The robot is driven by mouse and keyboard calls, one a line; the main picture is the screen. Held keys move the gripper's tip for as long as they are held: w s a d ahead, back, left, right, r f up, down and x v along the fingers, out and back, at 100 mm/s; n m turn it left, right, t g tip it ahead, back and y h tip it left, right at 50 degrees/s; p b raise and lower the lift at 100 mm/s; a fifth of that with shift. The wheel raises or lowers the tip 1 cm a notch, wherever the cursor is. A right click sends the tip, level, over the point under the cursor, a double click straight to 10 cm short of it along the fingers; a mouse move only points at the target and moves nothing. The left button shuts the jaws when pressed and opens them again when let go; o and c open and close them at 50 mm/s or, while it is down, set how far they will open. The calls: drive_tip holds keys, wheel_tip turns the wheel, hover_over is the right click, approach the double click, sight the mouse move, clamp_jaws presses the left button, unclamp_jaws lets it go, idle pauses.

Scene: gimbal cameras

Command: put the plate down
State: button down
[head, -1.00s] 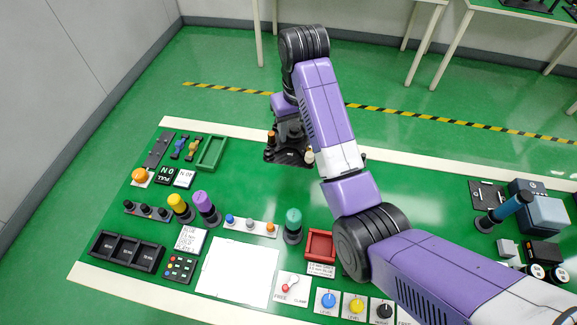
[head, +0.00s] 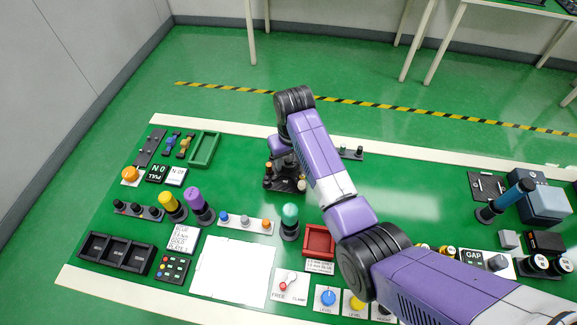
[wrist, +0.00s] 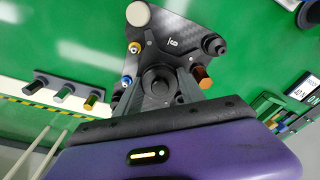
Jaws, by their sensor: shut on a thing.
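The plate (wrist: 178,40) is dark carbon-look, with a "6" mark, a white post, a copper-coloured post and small blue- and yellow-ringed fittings. It also shows in the head view (head: 285,184), partly hidden by my wrist. My gripper (wrist: 158,84) is shut on the plate at its round dark centre boss. The plate is over the green work table, behind the teal knob post (head: 289,222). I cannot tell whether its underside touches the table.
Left of the plate lie a green tray (head: 191,149) and a strip with blue, grey and orange knobs (head: 246,224). A red tray (head: 307,242) is nearer me. A small dark rack (head: 349,153) stands behind my arm.

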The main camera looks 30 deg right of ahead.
sight(289, 162)
drive_tip(key=shift+f, duration=1.7)
drive_tip(key=shift+f, duration=0.4)
drive_tip(key=c, duration=0.7)
unclamp_jaws()
drive_tip(key=shift+r, duration=0.6)
drive_tip(key=r, duration=0.4)
drive_tip(key=s+r, duration=0.1)
drive_tip(key=r, duration=0.6)
drive_tip(key=shift+s+r, duration=0.3)
drive_tip(key=shift+w, duration=0.1)
